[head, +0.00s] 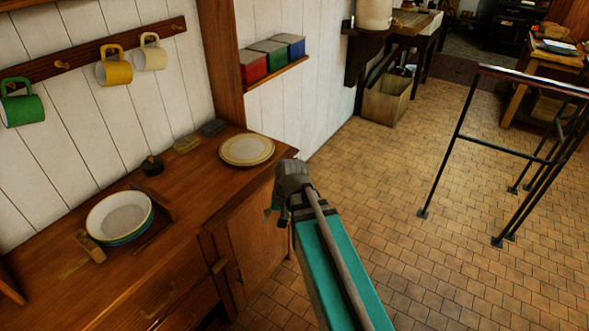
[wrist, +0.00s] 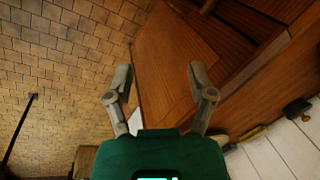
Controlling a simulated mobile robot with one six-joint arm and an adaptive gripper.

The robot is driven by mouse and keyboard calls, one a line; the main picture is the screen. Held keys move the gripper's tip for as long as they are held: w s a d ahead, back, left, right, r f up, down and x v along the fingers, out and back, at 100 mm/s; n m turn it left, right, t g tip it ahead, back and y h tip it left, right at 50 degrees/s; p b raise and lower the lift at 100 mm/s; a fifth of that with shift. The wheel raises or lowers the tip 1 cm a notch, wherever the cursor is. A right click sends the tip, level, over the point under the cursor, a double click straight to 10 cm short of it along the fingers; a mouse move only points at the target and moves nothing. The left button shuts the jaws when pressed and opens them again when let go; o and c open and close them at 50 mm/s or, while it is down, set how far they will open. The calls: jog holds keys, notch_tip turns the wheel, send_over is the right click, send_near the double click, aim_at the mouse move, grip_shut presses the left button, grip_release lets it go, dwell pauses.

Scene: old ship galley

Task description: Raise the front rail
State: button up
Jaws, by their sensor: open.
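No part in view is clearly marked as the front rail. On the wooden counter (head: 185,185), a low wooden holder (head: 160,205) stands around a stack of bowls (head: 120,217), with a small wooden piece (head: 90,247) at its near left. A dark metal railing (head: 458,135) stands on the floor at the right; part of a dark bar (wrist: 20,125) shows at the left of the wrist view. My gripper (head: 272,205) is by the counter's right end. In the wrist view my gripper (wrist: 160,76) has its fingers apart, with nothing seen between them but brown wood.
A stack of plates (head: 246,150) lies at the counter's right end. A dark pot (head: 152,165) stands by the wall. Green and yellow mugs (head: 115,68) hang above. Coloured tins (head: 268,60) sit on a small shelf. The tiled floor (head: 370,200) is clear between counter and railing.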

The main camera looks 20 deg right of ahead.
jog(key=w+d+f+m+t+y+b, duration=0.3)
jog(key=w+d+f+m+b, duration=0.1)
jog(key=w+m+b, duration=0.25)
jog(key=w+d+f+m+t+y+b, duration=0.3)
jog(key=w+d+m+y+b, duration=0.15)
jog(key=w+b, duration=0.3)
jog(key=w+d+m+t+b, duration=0.3)
jog(key=d+m, duration=0.3)
jog(key=d, duration=0.3)
jog(key=w+d+m+t+b, duration=0.4)
jog(key=d+m+b, duration=0.2)
jog(key=d, duration=0.3)
jog(key=shift+w+t+y+b, duration=0.2)
jog(key=shift+t+y+b, duration=0.1)
jog(key=shift+y, duration=0.05)
jog(key=x, duration=1.4)
grip_shut()
